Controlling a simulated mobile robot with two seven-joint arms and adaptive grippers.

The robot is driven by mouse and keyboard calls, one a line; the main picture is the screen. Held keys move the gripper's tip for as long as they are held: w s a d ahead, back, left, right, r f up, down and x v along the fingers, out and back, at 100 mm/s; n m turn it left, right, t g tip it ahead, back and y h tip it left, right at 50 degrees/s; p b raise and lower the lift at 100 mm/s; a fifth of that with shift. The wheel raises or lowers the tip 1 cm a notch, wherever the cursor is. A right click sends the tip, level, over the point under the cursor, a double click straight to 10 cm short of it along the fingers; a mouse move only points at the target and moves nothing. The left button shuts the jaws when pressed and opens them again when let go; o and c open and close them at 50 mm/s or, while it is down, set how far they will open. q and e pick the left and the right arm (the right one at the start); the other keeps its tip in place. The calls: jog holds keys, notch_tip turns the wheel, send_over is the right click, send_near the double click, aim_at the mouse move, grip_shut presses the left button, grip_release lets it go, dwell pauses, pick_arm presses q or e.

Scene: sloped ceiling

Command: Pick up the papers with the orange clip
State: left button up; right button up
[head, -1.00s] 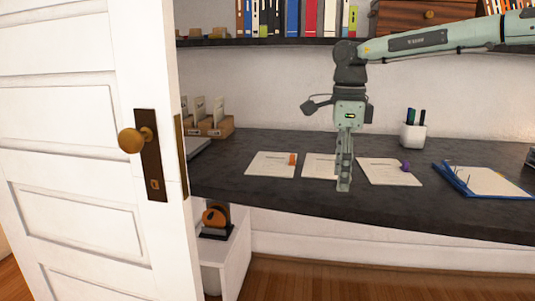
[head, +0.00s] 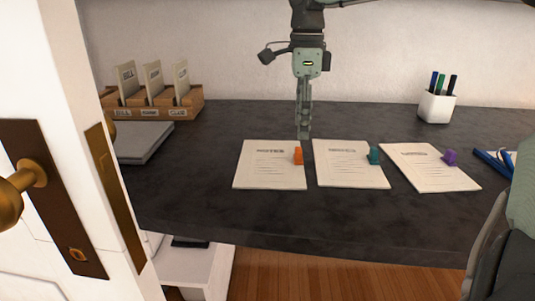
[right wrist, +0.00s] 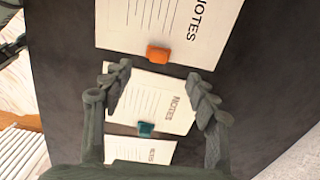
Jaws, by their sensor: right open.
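The papers with the orange clip (head: 270,168) lie flat on the dark desk, leftmost of three paper stacks. Their orange clip (head: 298,156) is on the right edge. In the right wrist view these papers (right wrist: 185,25) are at the top, with the orange clip (right wrist: 158,54) at their edge. My right gripper (head: 303,135) points down behind the gap between the orange-clip and teal-clip papers. In the right wrist view its fingers (right wrist: 160,95) are apart and empty, with the teal-clip papers (right wrist: 168,90) seen between them. My left gripper is not in view.
Papers with a purple clip (head: 430,168) lie at the right of the row. A white pen cup (head: 436,107), a card box (head: 155,105) and a grey closed laptop-like slab (head: 145,142) stand on the desk (head: 210,220). A white door (head: 70,100) fills the left.

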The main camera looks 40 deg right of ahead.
aim_at(299, 148)
jog(key=f, duration=0.7)
jog(key=shift+a, duration=0.25)
jog(key=shift+c, duration=0.5)
jog(key=c, duration=1.2)
